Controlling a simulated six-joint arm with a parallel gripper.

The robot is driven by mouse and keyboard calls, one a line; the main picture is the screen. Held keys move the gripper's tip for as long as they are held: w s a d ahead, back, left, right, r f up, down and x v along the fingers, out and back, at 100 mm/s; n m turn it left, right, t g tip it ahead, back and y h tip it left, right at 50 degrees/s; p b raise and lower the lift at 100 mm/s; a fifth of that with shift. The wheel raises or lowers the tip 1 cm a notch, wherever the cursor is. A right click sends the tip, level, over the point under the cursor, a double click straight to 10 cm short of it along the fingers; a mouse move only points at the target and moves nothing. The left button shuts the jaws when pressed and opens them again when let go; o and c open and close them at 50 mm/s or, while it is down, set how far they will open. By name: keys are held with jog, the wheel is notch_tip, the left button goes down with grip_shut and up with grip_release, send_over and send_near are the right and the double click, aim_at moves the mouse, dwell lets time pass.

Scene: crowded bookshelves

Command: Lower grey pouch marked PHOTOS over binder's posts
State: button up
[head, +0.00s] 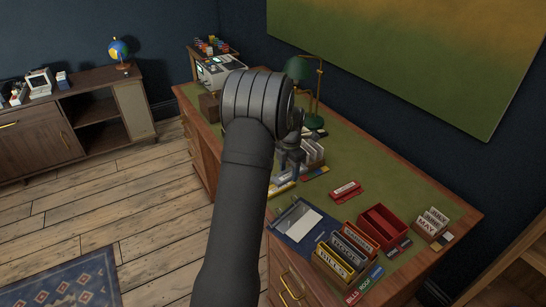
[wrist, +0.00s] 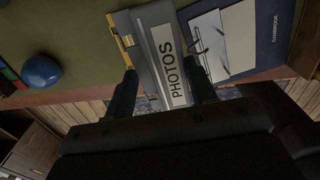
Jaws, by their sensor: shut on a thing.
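The grey pouch (wrist: 158,50) with a white PHOTOS label is between my gripper's fingers in the wrist view. My gripper (wrist: 163,84) is shut on it; it also shows in the head view (head: 289,168), above the desk. I cannot make out the pouch in the head view. The open dark blue binder (head: 280,226) lies at the desk's near left edge with a white sheet on it. In the wrist view the binder (wrist: 268,50) is right of the pouch, and its metal posts (wrist: 203,45) show close beside the pouch. The height between pouch and posts is unclear.
Labelled file boxes (head: 345,255) stand right of the binder, beside a red tray (head: 382,226). A small red item (head: 345,189) lies behind them. A green lamp (head: 300,68) stands farther back. A blue ball (wrist: 41,71) is at the wrist view's left. Green desktop is free at right.

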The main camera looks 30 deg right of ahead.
jog(key=n, duration=0.2)
send_over(302, 223)
jog(key=shift+f, duration=0.1)
jog(key=shift+f, duration=2.65)
jog(key=shift+f, duration=0.3)
jog(key=shift+f, duration=1.5)
jog(key=shift+f, duration=0.15)
jog(key=o, duration=1.1)
